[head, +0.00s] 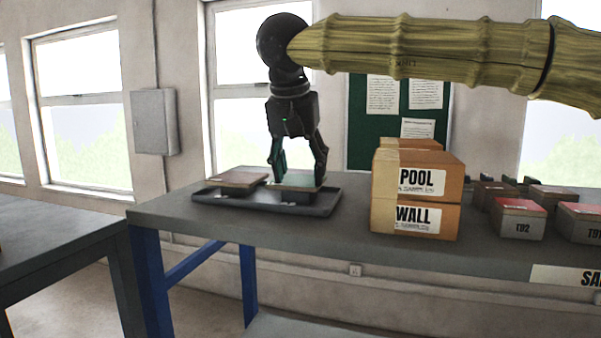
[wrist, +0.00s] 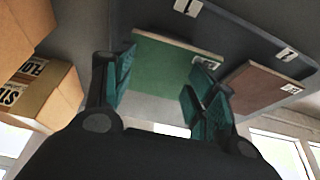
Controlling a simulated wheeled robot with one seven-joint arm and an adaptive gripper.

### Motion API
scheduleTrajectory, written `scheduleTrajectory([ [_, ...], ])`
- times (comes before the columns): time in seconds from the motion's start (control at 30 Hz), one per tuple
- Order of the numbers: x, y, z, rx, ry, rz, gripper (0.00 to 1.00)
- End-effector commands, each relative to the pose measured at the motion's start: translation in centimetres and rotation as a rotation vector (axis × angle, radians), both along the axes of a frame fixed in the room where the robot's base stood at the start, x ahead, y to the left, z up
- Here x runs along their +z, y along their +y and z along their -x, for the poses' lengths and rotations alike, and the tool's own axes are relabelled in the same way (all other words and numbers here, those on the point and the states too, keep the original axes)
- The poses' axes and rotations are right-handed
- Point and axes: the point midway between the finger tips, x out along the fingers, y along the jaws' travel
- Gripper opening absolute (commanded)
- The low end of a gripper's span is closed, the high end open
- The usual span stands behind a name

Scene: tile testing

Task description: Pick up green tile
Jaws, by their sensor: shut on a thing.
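The green tile (head: 298,181) is a flat square piece at the right side of the dark tray (head: 325,210) on the bench. My gripper (head: 299,175) points down over it, with one finger at each side. In the wrist view the tile's green face (wrist: 165,85) lies between the two teal fingers (wrist: 165,68), and the gripper is shut on it. I cannot tell whether the tile rests on the tray or is just clear of it. A brownish-red tile (head: 238,179) lies to the left in the same tray.
Cardboard boxes marked POOL (head: 416,181) and WALL (head: 413,219) stand stacked right of the tray. Several smaller labelled boxes, including T92 (head: 517,221), sit farther right. Another bench (head: 55,233) stands at the left, beyond a gap.

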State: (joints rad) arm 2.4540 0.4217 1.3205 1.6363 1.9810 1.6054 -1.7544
Motion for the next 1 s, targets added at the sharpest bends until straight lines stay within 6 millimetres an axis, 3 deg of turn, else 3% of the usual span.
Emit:
scheduleTrajectory([
  [0.03,-1.1,0.3,0.1,0.004,0.015,0.008,0.26],
  [0.07,-0.9,0.3,0.1,0.005,0.015,0.008,0.17],
  [0.1,-0.4,0.2,0.1,0.005,0.014,0.006,0.00],
  [0.23,1.7,0.2,0.0,0.003,0.008,0.004,0.00],
  [0.7,3.2,8.4,7.4,0.004,0.002,0.002,0.00],
  [1.0,3.9,11.4,10.1,0.003,0.002,0.001,0.00],
])
